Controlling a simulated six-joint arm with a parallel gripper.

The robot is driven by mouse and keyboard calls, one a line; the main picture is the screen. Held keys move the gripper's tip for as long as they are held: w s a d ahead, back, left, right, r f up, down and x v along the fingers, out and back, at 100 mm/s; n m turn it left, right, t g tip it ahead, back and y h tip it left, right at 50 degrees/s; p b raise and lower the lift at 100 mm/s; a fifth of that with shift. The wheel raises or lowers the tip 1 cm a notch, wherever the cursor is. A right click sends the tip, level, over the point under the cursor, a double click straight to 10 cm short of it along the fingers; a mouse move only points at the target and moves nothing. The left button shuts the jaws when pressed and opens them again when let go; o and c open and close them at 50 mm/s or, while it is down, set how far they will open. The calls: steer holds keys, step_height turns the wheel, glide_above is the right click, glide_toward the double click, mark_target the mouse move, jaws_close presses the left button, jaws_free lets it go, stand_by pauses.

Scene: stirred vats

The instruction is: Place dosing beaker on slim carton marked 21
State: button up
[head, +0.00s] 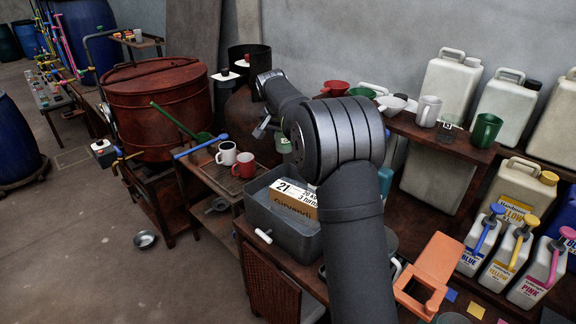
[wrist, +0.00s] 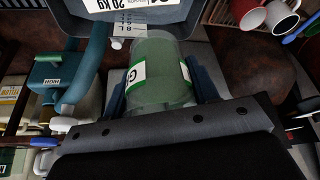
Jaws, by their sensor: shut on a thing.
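The slim carton marked 21 (head: 293,199) sticks up out of a grey bin (head: 283,235) left of my arm in the head view. Part of its printed face shows upside down at the top of the wrist view (wrist: 98,6). My gripper (wrist: 160,82) is shut on the dosing beaker (wrist: 158,62), a translucent green vessel with white and green labels, held between the two fingers. In the wrist view the beaker is close to the bin and carton edge. My arm hides most of the gripper in the head view.
A white mug (head: 227,153) and a red mug (head: 245,165) stand on the bench left of the bin. An orange open box (head: 427,275) is to the right. Several jugs and cups line the shelf behind. A rusty lidded vat (head: 160,110) stands at left.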

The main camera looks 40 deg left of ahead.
step_height(320, 180, down, 18)
steer(key=shift+r, duration=0.2)
stand_by(0.4)
steer(key=shift+f, duration=0.2)
steer(key=o, duration=1.2)
steer(key=shift+r, duration=0.1)
steer(key=shift+r, duration=0.25)
steer(key=v, duration=1.1)
steer(key=shift+s+r, duration=0.2)
steer(key=shift+r, duration=0.15)
